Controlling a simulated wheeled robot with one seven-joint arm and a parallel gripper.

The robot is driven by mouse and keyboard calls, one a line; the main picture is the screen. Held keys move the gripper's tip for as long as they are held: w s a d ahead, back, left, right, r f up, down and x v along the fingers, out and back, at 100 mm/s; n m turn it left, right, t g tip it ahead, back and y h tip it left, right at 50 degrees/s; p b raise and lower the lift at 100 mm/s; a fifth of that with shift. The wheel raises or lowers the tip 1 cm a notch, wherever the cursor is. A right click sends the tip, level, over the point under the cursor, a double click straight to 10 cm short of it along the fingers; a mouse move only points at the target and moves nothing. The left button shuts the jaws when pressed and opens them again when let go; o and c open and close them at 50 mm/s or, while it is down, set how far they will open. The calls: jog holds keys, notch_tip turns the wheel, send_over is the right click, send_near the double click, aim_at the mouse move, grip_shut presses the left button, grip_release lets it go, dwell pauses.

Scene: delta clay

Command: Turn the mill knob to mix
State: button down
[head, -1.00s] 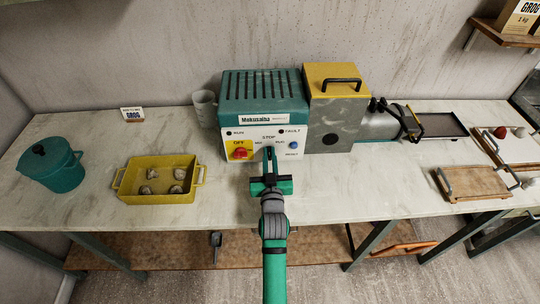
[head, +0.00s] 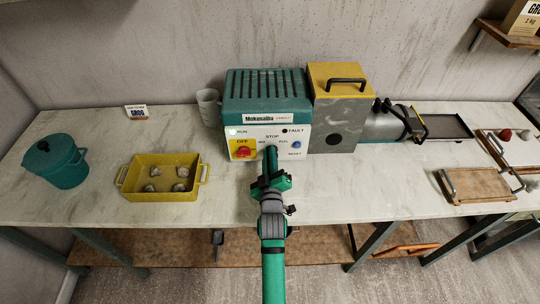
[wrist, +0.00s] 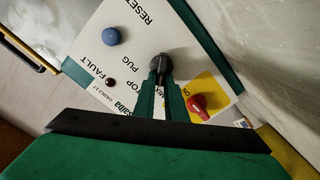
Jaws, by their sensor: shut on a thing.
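The mill (head: 265,92) is a teal machine with a white control panel (head: 273,132), joined to a grey and yellow block. The panel carries a dark mode knob (wrist: 160,63) below the STOP mark, between MIX and PUG. My gripper (wrist: 160,80) is shut on this knob and sits rolled relative to the panel; it also shows in the head view (head: 270,153). The fingers partly hide the knob, so its exact pointing is hard to read. The RUN lamp (head: 233,132) is bright; the FAULT lamp (wrist: 110,82) is dark.
A red OFF switch (wrist: 197,103) sits close beside my fingers, and a blue RESET button (wrist: 111,36) is on the other side. A yellow tray (head: 160,194) with several lumps and a teal lidded pot (head: 58,165) stand left. The bench in front is mostly clear.

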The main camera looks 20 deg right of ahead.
dwell(0.5)
jog(key=c, duration=1.8)
grip_release()
jog(key=shift+s+a, duration=0.1)
jog(key=shift+s, duration=0.05)
jog(key=v, duration=1)
jog(key=shift+s, duration=0.3)
jog(key=shift+a, duration=0.1)
